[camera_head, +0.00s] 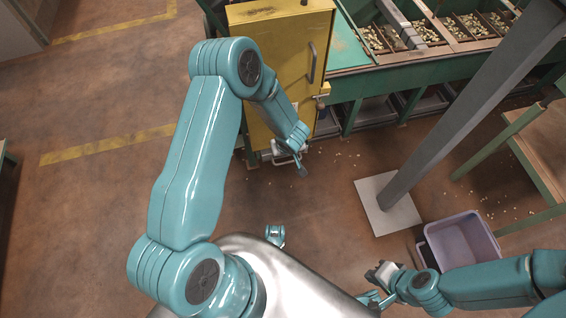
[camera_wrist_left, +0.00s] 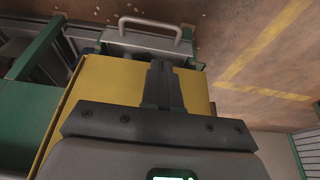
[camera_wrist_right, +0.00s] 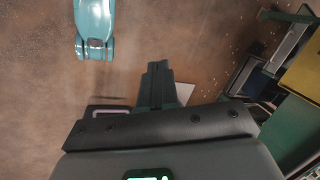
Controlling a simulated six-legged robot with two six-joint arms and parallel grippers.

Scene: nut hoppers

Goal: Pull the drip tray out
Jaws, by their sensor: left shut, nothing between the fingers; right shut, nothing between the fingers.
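The drip tray (camera_head: 283,153) is a grey metal tray at the foot of the yellow cabinet (camera_head: 262,80) in the head view. In the left wrist view the tray (camera_wrist_left: 145,45) shows past the cabinet edge, with a pale bar handle (camera_wrist_left: 150,22) on its far side. My left gripper (camera_head: 302,169) is by the tray in the head view; its fingers (camera_wrist_left: 163,85) are shut and empty, apart from the handle in the left wrist view. My right gripper (camera_head: 378,272) is shut and empty, low near my body and far from the tray.
A grey post (camera_head: 470,105) on a pale base plate (camera_head: 387,204) stands right of the cabinet. A lilac crate (camera_head: 462,240) is on the floor near my right arm. The green hopper bench (camera_head: 430,75) adjoins the cabinet. The floor to the left is clear.

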